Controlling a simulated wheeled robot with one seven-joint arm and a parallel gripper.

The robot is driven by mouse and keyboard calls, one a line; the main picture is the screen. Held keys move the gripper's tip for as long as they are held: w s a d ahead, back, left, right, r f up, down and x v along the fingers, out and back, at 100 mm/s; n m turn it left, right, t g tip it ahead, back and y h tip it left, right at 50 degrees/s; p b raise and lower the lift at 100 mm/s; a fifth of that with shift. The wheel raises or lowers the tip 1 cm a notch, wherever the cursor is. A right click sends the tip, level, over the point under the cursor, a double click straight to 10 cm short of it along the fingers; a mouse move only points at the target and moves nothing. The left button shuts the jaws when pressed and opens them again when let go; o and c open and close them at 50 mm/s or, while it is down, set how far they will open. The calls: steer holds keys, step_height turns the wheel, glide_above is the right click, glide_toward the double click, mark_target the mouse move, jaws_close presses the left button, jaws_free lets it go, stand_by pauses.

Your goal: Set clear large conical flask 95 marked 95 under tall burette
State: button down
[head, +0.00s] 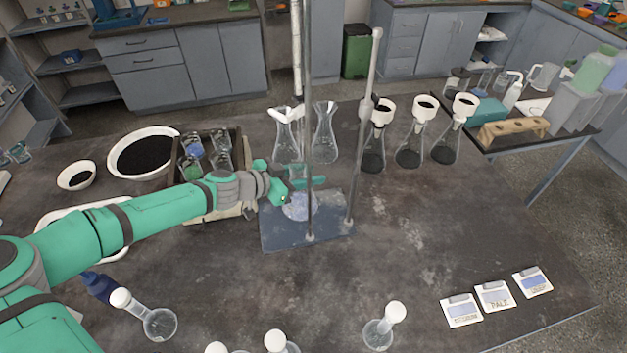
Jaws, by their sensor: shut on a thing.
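My gripper (304,183) is shut on the neck of a clear conical flask (298,208). The flask looks upright, with its wide bottom over the dark blue base plate (275,236) of a stand. I cannot tell whether it touches the plate, and no mark 95 can be read. A pale upright tube (297,55), seemingly the tall burette, runs up out of the frame beside a grey rod (309,90). Its lower end appears above and behind the gripper, partly hidden. The rod crosses in front of the held flask's right side.
A shorter, thick grey rod (370,75) stands to the right. Two clear flasks (324,140) stand behind, and dark-filled flasks with white collars (409,150) stand right of them. A crate of glassware (240,165) is left. Stoppered flasks (160,324) are in front. The right-centre table is clear.

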steer(key=shift+w+d, duration=0.3)
steer(key=shift+d, duration=0.2)
steer(key=shift+a+f, duration=0.15)
steer(key=shift+f, duration=0.75)
steer(key=shift+a+f, duration=0.15)
steer(key=shift+f, duration=0.7)
steer(key=shift+d, duration=0.25)
steer(key=c, duration=1.2)
jaws_free()
steer(key=shift+o, duration=0.2)
steer(key=shift+w+d, duration=0.1)
steer(key=shift+d, duration=0.05)
